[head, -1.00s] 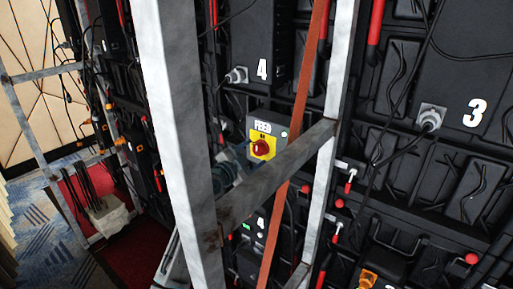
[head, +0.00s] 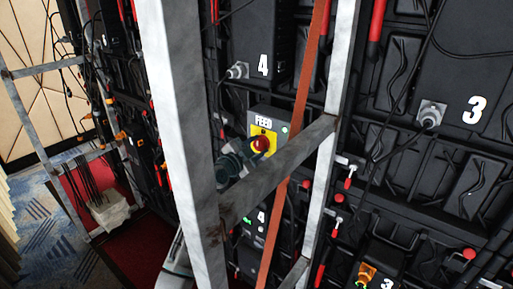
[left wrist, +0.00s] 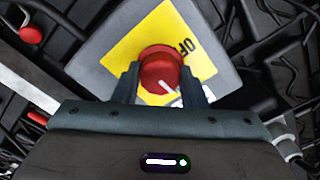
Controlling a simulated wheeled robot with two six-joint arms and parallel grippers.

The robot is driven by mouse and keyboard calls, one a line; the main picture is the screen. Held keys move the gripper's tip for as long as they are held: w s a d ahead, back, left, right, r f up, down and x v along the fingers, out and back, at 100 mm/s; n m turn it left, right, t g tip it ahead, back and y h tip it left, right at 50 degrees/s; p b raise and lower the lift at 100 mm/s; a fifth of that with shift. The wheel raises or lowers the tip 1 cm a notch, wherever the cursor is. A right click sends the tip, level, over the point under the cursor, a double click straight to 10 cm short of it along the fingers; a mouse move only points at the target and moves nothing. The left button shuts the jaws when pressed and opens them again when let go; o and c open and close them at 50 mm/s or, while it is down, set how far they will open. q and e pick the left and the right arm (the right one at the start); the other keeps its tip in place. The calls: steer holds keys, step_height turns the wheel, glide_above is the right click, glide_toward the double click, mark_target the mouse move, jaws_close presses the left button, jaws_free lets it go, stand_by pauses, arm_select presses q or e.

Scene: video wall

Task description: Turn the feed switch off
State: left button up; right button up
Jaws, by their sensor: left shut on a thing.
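The feed switch (head: 261,145) is a red knob on a yellow plate, on a grey box (head: 263,113) marked FEED with a small green light. In the left wrist view the red knob (left wrist: 161,70) fills the space between the two fingers of my left gripper (left wrist: 160,88), which is shut on it. The knob's white mark points down and to the right, and "OF" lettering shows on the plate beside it. In the head view my left gripper (head: 243,153) reaches the knob from the lower left, partly hidden behind the metal frame. My right gripper is not in view.
A grey metal frame with a thick upright (head: 183,130) and a diagonal brace (head: 280,168) stands in front of the switch. An orange strap (head: 298,125) runs down just right of it. Black panels with cables surround the box.

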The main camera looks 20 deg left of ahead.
arm_select(q)
steer(key=shift+f+n, duration=0.1)
steer(key=shift+n, duration=0.2)
steer(key=n, duration=0.2)
steer(key=shift+n+b, duration=0.4)
steer(key=n, duration=0.4)
steer(key=shift+n, duration=0.3)
steer(key=n+p, duration=0.1)
steer(key=n, duration=0.3)
steer(key=shift+p, duration=0.35)
steer(key=n+p, duration=0.2)
steer(key=n, duration=0.3)
steer(key=shift+n, duration=0.3)
steer(key=o, duration=1)
